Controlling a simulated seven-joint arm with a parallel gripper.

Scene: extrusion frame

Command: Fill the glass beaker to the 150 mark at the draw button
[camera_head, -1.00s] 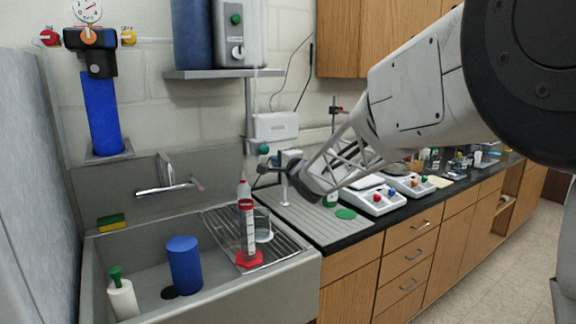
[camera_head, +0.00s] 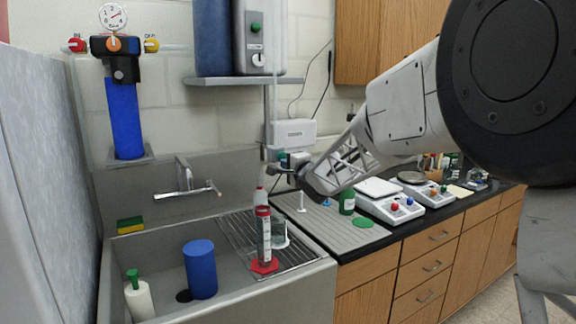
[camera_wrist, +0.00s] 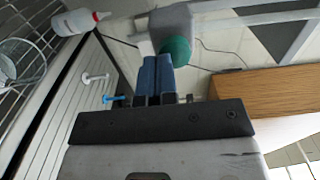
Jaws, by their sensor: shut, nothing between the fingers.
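The glass beaker (camera_head: 280,234) stands on the drying rack behind the red-capped cylinder, which partly hides it. It shows at the left edge of the wrist view (camera_wrist: 22,62). A round green button (camera_wrist: 176,50), apparently the draw button, sits on a grey housing (camera_wrist: 168,22) below the white wall unit (camera_head: 294,132). My gripper (camera_wrist: 158,62) is shut and empty, its blue fingertips at the button's lower left edge. I cannot tell whether they touch it. In the head view my gripper (camera_head: 279,169) is beside the housing. The 150 mark and the beaker's fill level are not readable.
A red-based cylinder (camera_head: 264,240) stands on the rack (camera_head: 232,236), with a red-tipped white bottle (camera_head: 260,196) behind it. The sink holds a blue cylinder (camera_head: 200,268) and a green-topped white bottle (camera_head: 138,297). A ribbed grey board (camera_head: 335,235) and balances (camera_head: 391,204) lie right.

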